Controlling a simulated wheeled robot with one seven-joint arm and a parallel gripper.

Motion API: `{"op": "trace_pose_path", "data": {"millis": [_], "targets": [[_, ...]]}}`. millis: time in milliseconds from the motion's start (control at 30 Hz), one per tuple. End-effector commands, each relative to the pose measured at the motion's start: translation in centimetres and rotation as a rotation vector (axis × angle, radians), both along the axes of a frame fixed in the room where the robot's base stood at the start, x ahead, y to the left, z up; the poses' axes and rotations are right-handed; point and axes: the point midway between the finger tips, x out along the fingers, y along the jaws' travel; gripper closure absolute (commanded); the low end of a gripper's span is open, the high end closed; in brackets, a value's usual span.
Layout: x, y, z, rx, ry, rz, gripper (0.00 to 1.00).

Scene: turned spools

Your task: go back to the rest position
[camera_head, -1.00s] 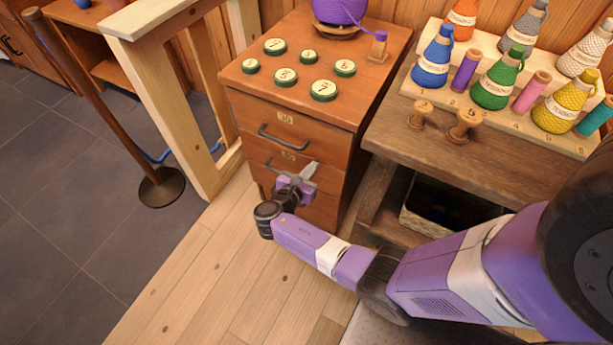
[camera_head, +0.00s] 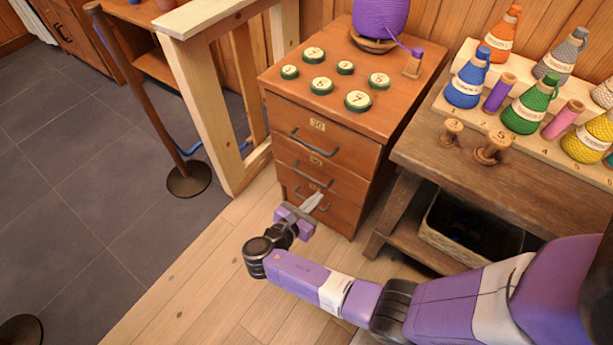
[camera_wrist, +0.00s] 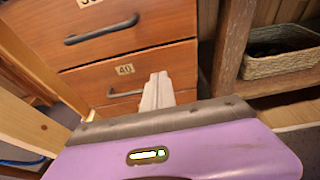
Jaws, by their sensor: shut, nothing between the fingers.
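My gripper (camera_head: 312,203) is shut and empty, in front of the lower drawers of the wooden drawer cabinet (camera_head: 338,143). In the wrist view my gripper (camera_wrist: 157,84) points at the cabinet below the drawer labelled 40 (camera_wrist: 133,69). The drawers look closed. I cannot tell from these views whether the fingertips touch the cabinet front. My arm reaches in from the lower right of the head view.
Numbered green-rimmed discs and a purple yarn ball (camera_head: 380,17) are on the cabinet top. A wooden bench (camera_head: 436,165) with thread cones stands at right, a basket (camera_head: 470,233) beneath. A wooden railing (camera_head: 205,95) and a post base (camera_head: 189,179) are left. Floor in front is clear.

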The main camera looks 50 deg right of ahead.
Motion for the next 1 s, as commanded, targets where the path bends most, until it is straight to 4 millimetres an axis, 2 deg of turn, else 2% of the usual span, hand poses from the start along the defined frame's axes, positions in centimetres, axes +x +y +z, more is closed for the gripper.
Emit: {"op": "trace_pose_path", "data": {"millis": [333, 433, 533, 600, 733, 867, 1000], "targets": [[0.2, 0.2, 0.0, 0.005, -0.031, 0.000, 1.00], [2.0, 0.8, -1.0, 0.066, -0.136, 0.035, 1.00], [5.4, 2.3, -1.6, 0.202, -0.326, 0.078, 1.00], [7.0, 4.0, -2.3, 0.330, -0.468, 0.096, 1.00], [8.0, 8.5, -3.3, 0.602, -0.725, 0.102, 1.00], [7.0, 13.8, -2.5, 0.905, -0.989, 0.062, 1.00], [4.4, 18.5, 0.8, 1.202, -1.241, -0.020, 1.00]]}}
